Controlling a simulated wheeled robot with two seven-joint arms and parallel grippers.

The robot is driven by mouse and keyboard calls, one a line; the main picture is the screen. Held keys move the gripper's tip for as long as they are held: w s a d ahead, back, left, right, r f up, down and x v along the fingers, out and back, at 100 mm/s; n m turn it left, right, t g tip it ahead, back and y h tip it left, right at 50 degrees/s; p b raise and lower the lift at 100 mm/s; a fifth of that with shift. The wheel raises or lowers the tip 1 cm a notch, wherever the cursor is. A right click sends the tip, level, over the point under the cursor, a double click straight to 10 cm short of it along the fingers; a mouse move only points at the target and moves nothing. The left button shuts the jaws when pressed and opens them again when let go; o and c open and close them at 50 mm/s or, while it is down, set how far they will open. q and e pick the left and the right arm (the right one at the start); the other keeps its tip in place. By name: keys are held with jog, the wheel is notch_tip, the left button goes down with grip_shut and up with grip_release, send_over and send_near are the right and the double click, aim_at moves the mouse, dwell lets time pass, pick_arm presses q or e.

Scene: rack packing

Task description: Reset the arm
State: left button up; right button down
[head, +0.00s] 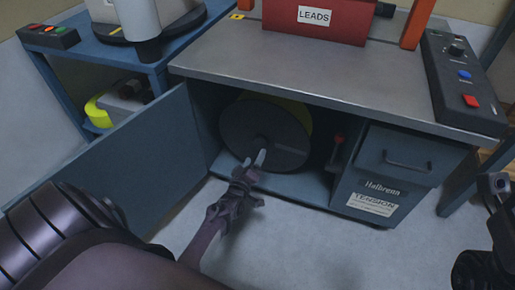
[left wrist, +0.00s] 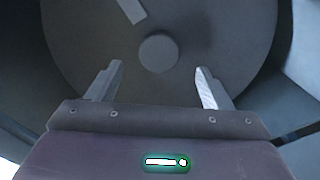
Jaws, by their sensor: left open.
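My left arm comes in from the left in the head view. Its gripper (head: 254,160) is at the open front of the cabinet under the workbench, in front of a large dark round reel (head: 238,130) with a yellow rim. In the left wrist view, the two fingers of the left gripper (left wrist: 157,88) are apart, with nothing between them. The reel's face (left wrist: 215,45) fills the view beyond them, with its round centre hub just past the fingertips. I cannot tell whether the fingers touch the reel. The right gripper is not clearly visible; only a dark part of my right arm shows at the right edge.
The cabinet door (head: 130,170) stands open at the left. Above is the grey worktop (head: 330,75) with a red LEADS box (head: 312,20) and a control panel (head: 460,80). Floor in front is clear.

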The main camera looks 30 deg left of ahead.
pick_arm(q)
jog(key=shift+v, duration=0.75)
